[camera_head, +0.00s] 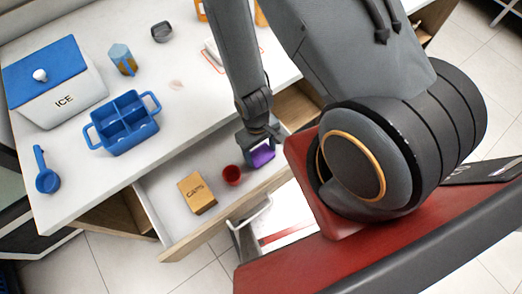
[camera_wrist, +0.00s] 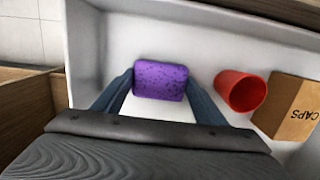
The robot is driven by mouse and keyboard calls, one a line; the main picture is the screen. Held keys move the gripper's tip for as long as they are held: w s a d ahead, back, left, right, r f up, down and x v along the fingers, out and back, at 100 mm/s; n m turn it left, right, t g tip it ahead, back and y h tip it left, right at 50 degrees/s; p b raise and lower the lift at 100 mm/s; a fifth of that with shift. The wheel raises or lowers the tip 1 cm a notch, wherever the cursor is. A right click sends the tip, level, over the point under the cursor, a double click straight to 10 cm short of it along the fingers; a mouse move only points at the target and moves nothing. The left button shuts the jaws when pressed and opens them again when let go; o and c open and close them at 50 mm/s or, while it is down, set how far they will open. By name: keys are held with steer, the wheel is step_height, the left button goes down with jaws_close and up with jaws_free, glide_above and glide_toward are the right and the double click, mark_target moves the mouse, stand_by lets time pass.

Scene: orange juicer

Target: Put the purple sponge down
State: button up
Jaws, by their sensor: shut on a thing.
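The purple sponge (camera_wrist: 160,80) sits between the two fingers of my gripper (camera_wrist: 160,85) in the wrist view. My gripper is shut on it, with a finger along each side. In the head view my gripper (camera_head: 262,152) is over the right part of the open drawer (camera_head: 158,215), and the sponge (camera_head: 263,156) shows partly below the fingers. The drawer's white floor lies under the sponge. I cannot tell whether the sponge touches it.
A red cup (camera_head: 232,175) and a cardboard CAPS box (camera_head: 197,193) are in the drawer, left of my gripper in the head view.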

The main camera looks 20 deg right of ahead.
steer(key=shift+f, duration=0.15)
steer(key=o, duration=1.2)
step_height(320, 180, up, 11)
steer(key=w+b, duration=0.1)
step_height(320, 180, up, 12)
steer(key=m+t, duration=0.1)
steer(key=t, duration=0.1)
glide_above(259, 151)
steer(key=w+d, duration=0.1)
steer(key=w, duration=0.6)
steer(key=shift+m+t, duration=0.7)
steer(key=shift+m, duration=0.2)
steer(key=d+r, duration=0.1)
steer(key=r, duration=0.3)
steer(key=w+d+r, duration=0.1)
steer(key=d+r, duration=0.1)
steer(key=r, duration=0.2)
steer(key=w+d+r+p, duration=0.1)
steer(key=r, duration=0.3)
steer(key=shift+w+d+r, duration=0.1)
steer(key=shift+w+d, duration=0.05)
steer(key=shift+w, duration=0.05)
